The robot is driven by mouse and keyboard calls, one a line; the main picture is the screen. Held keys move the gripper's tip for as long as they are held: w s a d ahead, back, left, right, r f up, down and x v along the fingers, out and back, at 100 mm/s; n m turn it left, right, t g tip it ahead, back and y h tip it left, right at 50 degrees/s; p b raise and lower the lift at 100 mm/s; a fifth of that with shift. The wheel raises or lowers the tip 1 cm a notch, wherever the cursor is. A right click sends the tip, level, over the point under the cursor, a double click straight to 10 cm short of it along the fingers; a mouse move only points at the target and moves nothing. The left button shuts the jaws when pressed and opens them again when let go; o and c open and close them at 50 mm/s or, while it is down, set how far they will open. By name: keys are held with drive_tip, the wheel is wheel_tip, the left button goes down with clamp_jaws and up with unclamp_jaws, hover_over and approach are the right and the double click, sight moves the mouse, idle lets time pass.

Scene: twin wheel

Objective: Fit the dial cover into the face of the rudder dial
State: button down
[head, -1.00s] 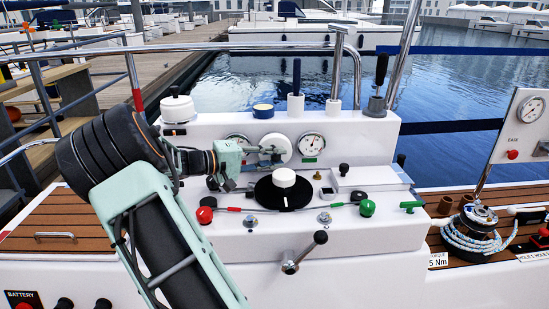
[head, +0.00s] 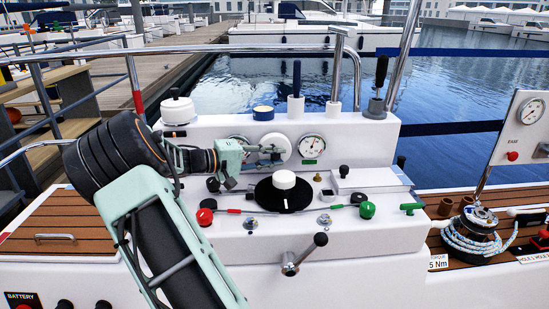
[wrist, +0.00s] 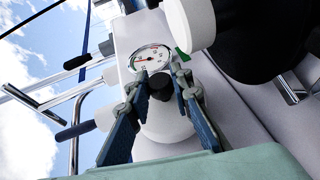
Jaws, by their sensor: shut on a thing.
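The dial cover (head: 277,146) is a round white disc in the head view, in front of the upright panel between two gauges. My gripper (head: 272,151) comes from the left and is shut on it. In the wrist view the fingers (wrist: 162,90) close on the cover's black knob, and the white disc (wrist: 168,126) shows below. The right gauge (head: 311,145) is bare, with a green label under it; a gauge also shows in the wrist view (wrist: 150,60). The left gauge (head: 238,139) is partly hidden by my gripper. I cannot tell which dial is the rudder's, or whether the cover touches the panel.
Below the panel a white knob on a black disc (head: 284,191) stands close under my gripper. A red ball (head: 205,217) and a green ball (head: 367,210) flank it. A white box (head: 371,180) lies to the right. Levers (head: 296,80) stand on the ledge above.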

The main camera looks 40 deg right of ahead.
drive_tip(key=shift+w+d, duration=0.5)
drive_tip(key=shift+w, duration=0.05)
drive_tip(key=c, duration=1.7)
unclamp_jaws()
drive_tip(key=shift+o, duration=0.2)
drive_tip(key=shift+a, duration=0.1)
drive_tip(key=v, duration=1.2)
drive_tip(key=shift+w, duration=0.1)
